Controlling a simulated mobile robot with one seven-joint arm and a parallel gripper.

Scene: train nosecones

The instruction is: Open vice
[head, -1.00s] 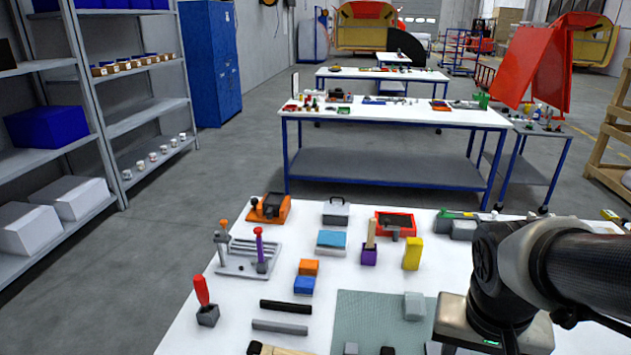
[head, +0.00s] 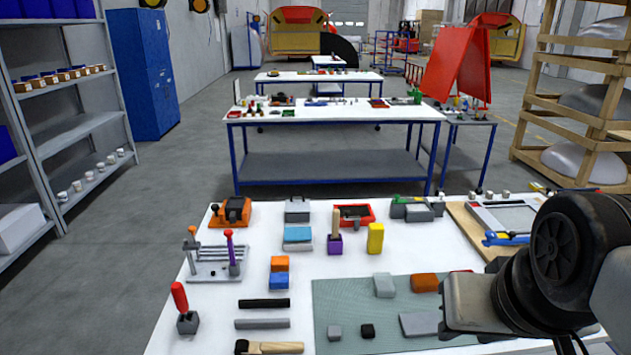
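A green and grey block-shaped tool (head: 417,208) stands at the back of the white table, right of the yellow block. It may be the vice, but it is too small to tell its jaws or their gap. My arm's wrist fills the lower right, over the table's right front.
The white table (head: 345,256) holds a green mat (head: 350,300) with several small blocks, a red tray (head: 354,213), a yellow block (head: 375,238), a red-handled tool (head: 182,305) and a hammer (head: 270,347). A blue-legged table (head: 340,115) stands behind, across grey floor.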

